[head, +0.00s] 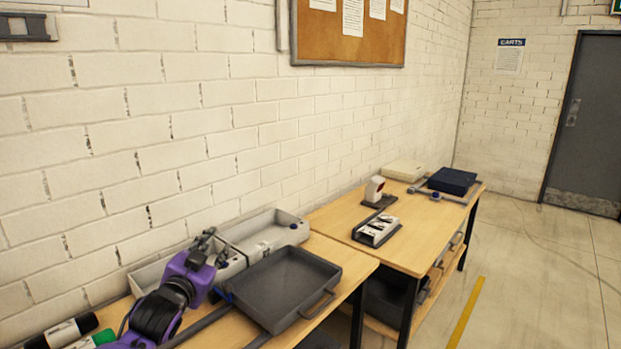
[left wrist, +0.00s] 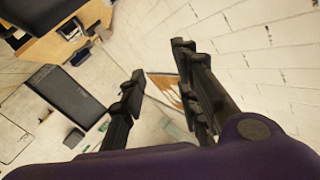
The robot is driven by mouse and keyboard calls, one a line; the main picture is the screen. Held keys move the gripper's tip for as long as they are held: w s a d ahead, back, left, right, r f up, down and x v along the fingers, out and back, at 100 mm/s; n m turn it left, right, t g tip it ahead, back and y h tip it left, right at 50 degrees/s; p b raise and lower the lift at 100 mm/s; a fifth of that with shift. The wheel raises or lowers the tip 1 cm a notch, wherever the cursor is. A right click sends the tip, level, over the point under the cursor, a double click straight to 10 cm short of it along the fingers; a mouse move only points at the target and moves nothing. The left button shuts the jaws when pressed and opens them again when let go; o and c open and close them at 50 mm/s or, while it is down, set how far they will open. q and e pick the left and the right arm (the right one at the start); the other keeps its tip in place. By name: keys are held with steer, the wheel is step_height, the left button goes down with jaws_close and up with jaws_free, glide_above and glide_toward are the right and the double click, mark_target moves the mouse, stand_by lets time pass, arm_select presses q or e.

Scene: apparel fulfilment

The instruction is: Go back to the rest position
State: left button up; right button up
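My left arm, purple and black, comes in at the lower left of the head view. Its gripper (head: 208,240) is raised near the white bins by the brick wall. In the left wrist view the gripper's two dark fingers (left wrist: 159,62) stand apart with nothing between them, so it is open and empty. My right gripper is in neither view.
A grey tray (head: 282,290) lies on the near wooden table, right of my left arm, with a white bin (head: 270,231) behind it. A scanner on a stand (head: 374,190) and a dark blue box (head: 452,180) sit on the farther table. Floor (head: 530,290) at right is clear.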

arm_select(q)
steer(key=s+d+f+n+g, duration=0.2)
steer(key=s+f, duration=0.9)
steer(key=f, duration=0.2)
steer(key=s+d+f+n+g, duration=0.1)
steer(key=s+d+f+g, duration=0.1)
steer(key=s+f, duration=0.95)
steer(key=s+f+n+g, duration=0.1)
steer(key=s+f+g, duration=0.1)
steer(key=s+f, duration=0.5)
steer(key=s+f+n+g+y, duration=0.1)
steer(key=s+f+n+g, duration=0.1)
steer(key=s+f, duration=0.6)
steer(key=s, duration=0.7)
steer(key=shift+s+d+f+y, duration=0.15)
steer(key=shift+d+f+y, duration=0.05)
steer(key=shift+f+y, duration=0.1)
